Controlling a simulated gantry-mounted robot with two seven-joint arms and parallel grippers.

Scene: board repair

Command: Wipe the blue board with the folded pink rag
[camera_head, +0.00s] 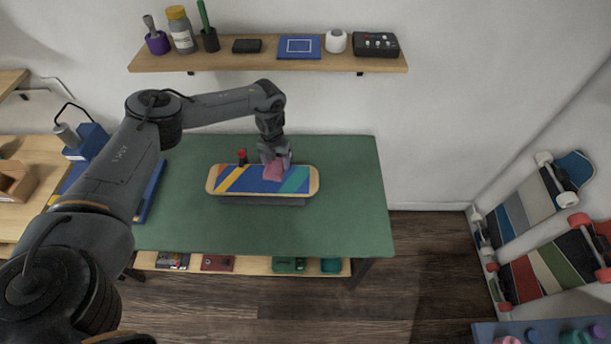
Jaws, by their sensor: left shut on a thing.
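A board (244,181) with a blue middle, orange and yellow stripes on the left and a teal stripe on the right lies level on a dark support on the green table. The pink rag (273,172) is at the board's right half, under my left gripper (276,160). My left gripper points down and is shut on the rag. The rag appears to touch the board's top, and part of it is hidden by the gripper. My right gripper is not in view.
The green table top (340,220) is mostly clear around the board. A small red-topped item (242,156) stands just behind the board. A wall shelf (220,61) with jars and boxes is above. Skateboards (530,205) lean at the right.

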